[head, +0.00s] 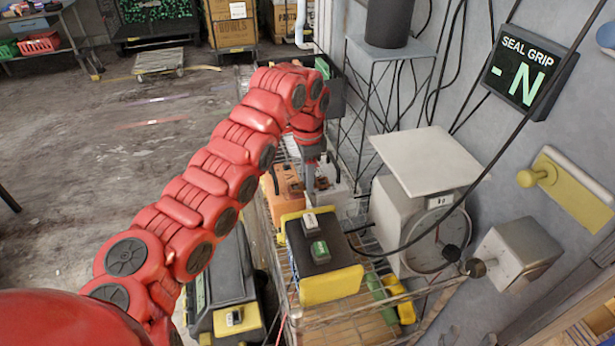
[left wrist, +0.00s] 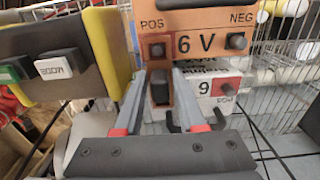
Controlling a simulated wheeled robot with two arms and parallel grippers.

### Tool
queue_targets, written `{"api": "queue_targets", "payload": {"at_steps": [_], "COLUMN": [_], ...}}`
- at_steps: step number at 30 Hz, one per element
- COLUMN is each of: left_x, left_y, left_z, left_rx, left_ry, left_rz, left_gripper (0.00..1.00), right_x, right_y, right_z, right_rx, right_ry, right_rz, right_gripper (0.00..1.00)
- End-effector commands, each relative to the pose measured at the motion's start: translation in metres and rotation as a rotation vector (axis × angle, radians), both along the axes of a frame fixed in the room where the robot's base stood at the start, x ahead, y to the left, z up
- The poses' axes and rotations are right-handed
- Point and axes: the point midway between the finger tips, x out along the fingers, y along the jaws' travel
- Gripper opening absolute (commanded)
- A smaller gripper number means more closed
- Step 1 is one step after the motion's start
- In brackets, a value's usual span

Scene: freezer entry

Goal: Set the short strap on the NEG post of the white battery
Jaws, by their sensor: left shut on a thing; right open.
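The orange battery (head: 284,186) sits on the wire cart, with the white battery (head: 335,197) beside it. In the left wrist view the orange battery (left wrist: 205,20) is marked 6 V, POS left and NEG right. The white battery (left wrist: 205,85) shows below it with a red-marked post at its right; its left part is hidden. My left gripper (head: 310,185) points down between the batteries. It is shut on the black grip of the brown short strap (left wrist: 157,68). The strap's far end overlaps the orange POS post in view; I cannot tell whether they touch. My right gripper is out of view.
A dark box with yellow ends (head: 333,285) stands on the cart in front of the batteries. A scale (head: 400,235) stands to the right, with a black cable crossing in front. The wire cart (head: 385,313) has raised edges. A wall sign (head: 525,72) reads SEAL GRIP -N.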

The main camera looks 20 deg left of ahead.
Motion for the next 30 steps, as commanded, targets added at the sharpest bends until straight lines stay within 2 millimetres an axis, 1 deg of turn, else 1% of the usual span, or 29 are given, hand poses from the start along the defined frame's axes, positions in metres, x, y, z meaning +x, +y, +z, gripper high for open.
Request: {"api": "queue_targets", "payload": {"at_steps": [14, 15, 20, 21, 30], "left_x": [0.0001, 0.0001, 0.0001, 0.0000, 0.0001], "left_y": [0.0001, 0.0001, 0.0001, 0.0000, 0.0001], "left_z": [-0.0117, -0.0116, -0.0107, -0.0107, -0.0099], "left_rx": [0.000, 0.000, 0.000, 0.000, 0.000], "left_ry": [0.000, 0.000, 0.000, 0.000, 0.000], "left_rz": [0.000, 0.000, 0.000, 0.000, 0.000], "left_gripper": [0.00, 0.41, 0.70, 0.74, 0.74], "right_x": [0.0000, -0.0001, 0.0000, 0.0000, 0.0001], "right_y": [0.0001, 0.0000, 0.0000, 0.0000, 0.0000], "right_z": [-0.0113, -0.0112, -0.0103, -0.0103, -0.0105], "right_rx": [0.000, 0.000, 0.000, 0.000, 0.000], "right_ry": [0.000, 0.000, 0.000, 0.000, 0.000], "right_rz": [0.000, 0.000, 0.000, 0.000, 0.000], "right_gripper": [0.50, 0.50, 0.50, 0.50, 0.50]}}
